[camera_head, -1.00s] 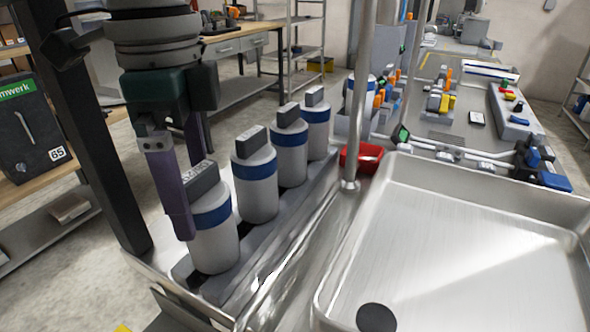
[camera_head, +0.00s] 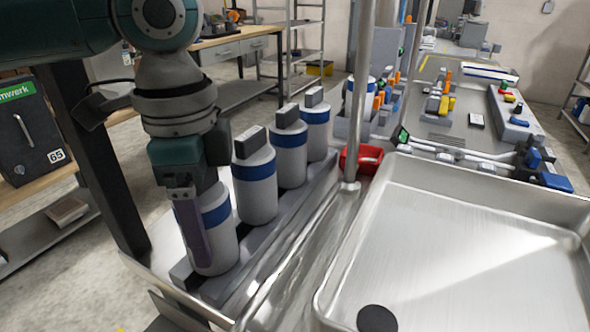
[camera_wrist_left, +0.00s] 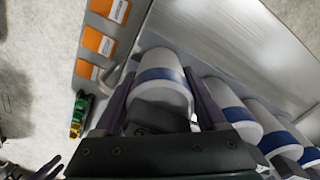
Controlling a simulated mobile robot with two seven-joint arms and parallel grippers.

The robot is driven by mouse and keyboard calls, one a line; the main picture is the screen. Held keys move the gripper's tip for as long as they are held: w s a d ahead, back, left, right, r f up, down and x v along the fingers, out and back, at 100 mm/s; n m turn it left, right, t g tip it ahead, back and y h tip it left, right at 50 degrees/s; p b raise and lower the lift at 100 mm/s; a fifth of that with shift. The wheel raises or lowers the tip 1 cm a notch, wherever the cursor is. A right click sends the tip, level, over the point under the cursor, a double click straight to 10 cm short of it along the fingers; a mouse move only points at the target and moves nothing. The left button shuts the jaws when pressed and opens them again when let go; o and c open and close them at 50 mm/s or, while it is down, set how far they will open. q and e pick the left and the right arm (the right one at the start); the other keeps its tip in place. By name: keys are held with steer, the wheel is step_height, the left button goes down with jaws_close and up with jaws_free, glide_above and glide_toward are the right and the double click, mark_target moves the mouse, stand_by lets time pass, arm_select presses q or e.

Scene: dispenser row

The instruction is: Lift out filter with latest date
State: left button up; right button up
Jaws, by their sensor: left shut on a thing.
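Several white filter canisters with blue bands and dark grey caps stand upright in a row on a grey rail. My left gripper (camera_head: 208,228) comes down from above on the nearest filter (camera_head: 222,252) and is shut on its body. In the left wrist view the fingers lie along both sides of this filter (camera_wrist_left: 162,92). Its cap is mostly hidden by the gripper in the head view. The second filter (camera_head: 256,192), third filter (camera_head: 290,160) and farthest filter (camera_head: 316,134) stand untouched behind it. No date is legible.
A wide empty metal basin (camera_head: 450,215) lies right of the row, with a vertical pole (camera_head: 357,110) between.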

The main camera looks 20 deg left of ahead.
mark_target(199, 194)
arm_select(q)
steer(key=c, duration=1)
steer(key=shift+r, duration=0.1)
steer(key=shift+r, duration=0.6)
step_height(199, 194, up, 2)
steer(key=shift+r, duration=0.25)
steer(key=s+a+p, duration=0.1)
steer(key=s+p, duration=0.2)
steer(key=s, duration=1.5)
steer(key=shift+a+f, duration=0.15)
steer(key=shift+a, duration=0.05)
